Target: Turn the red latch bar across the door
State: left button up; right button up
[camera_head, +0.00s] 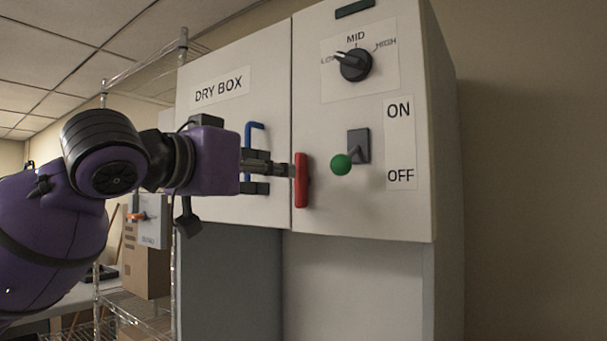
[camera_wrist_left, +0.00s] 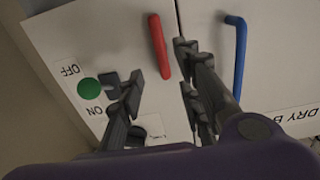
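The red latch bar (camera_head: 301,180) stands upright on the panel just right of the door seam in the head view. The dry box door (camera_head: 215,125) is closed, with a blue handle (camera_head: 249,140) on it. My left gripper (camera_head: 285,169) reaches in from the left, its fingers close to the bar. In the left wrist view, my left gripper (camera_wrist_left: 160,85) is open, and one end of the red bar (camera_wrist_left: 158,46) shows between its fingertips. I cannot tell whether a finger touches the bar. My right gripper is not in view.
A green-knobbed lever (camera_head: 341,164) sticks out right of the bar, beside the ON/OFF label (camera_head: 400,143). A black dial (camera_head: 355,65) is above. A wire shelf with a cardboard box (camera_head: 145,272) stands left, behind my arm.

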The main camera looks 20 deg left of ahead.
aim_at(297, 172)
pick_arm(q)
jog(key=x, duration=0.7)
jog(key=shift+w+r, duration=0.25)
jog(key=shift+w, duration=0.1)
grip_shut()
